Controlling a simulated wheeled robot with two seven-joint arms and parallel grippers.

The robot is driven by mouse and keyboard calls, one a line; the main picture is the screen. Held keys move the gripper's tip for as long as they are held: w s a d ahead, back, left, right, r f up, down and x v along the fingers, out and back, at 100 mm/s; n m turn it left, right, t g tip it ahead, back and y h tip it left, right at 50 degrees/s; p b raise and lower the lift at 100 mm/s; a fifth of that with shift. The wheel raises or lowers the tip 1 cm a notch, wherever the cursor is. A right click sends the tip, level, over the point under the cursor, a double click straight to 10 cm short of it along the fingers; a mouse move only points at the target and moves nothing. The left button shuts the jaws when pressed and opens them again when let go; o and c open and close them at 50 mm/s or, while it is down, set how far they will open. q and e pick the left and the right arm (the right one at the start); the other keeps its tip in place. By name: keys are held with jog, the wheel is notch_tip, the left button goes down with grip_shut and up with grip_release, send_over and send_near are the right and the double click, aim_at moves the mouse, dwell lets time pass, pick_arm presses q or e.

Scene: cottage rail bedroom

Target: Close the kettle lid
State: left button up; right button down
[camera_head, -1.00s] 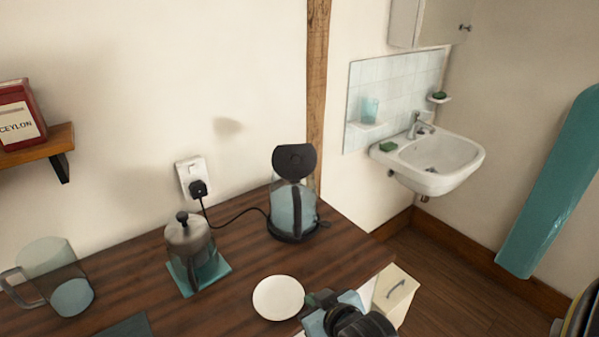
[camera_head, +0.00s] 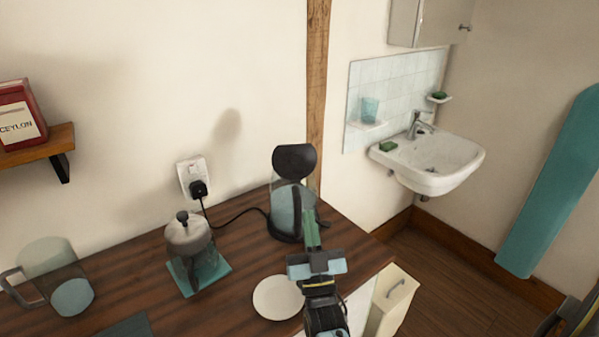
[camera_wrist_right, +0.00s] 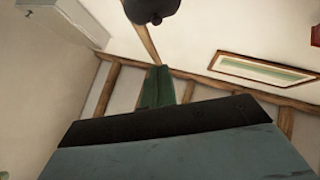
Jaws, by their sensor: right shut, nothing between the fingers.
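The kettle (camera_head: 283,207) stands on its dark base at the back right of the wooden counter. It has a clear bluish body and a dark handle, partly hidden behind my gripper. Its round black lid (camera_head: 294,158) stands up open above the body. The lid's dark edge also shows at the top of the right wrist view (camera_wrist_right: 150,8). My right gripper (camera_head: 310,218) is shut and empty, its green fingers pointing up in front of the kettle's right side, below the lid. I cannot tell whether they touch the kettle. The fingers also show in the wrist view (camera_wrist_right: 158,85). My left gripper is not in view.
A white plate (camera_head: 277,297) lies near my right arm. A black cord runs from the kettle to a wall socket (camera_head: 193,178). A wooden post rises behind the kettle.

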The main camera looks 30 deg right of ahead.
aim_at(295, 161)
jog(key=x, duration=0.3)
jog(key=f+p+x, duration=0.1)
jog(key=x, duration=0.3)
jog(key=w+x, duration=0.1)
jog(key=x, duration=0.3)
jog(key=shift+w+d+f+p, duration=0.15)
jog(key=shift+w+d+p, duration=0.05)
jog(key=shift+d+p, duration=0.1)
jog(key=shift+w+d+f, duration=0.1)
jog(key=shift+w+d, duration=0.15)
jog(key=shift+w, duration=0.35)
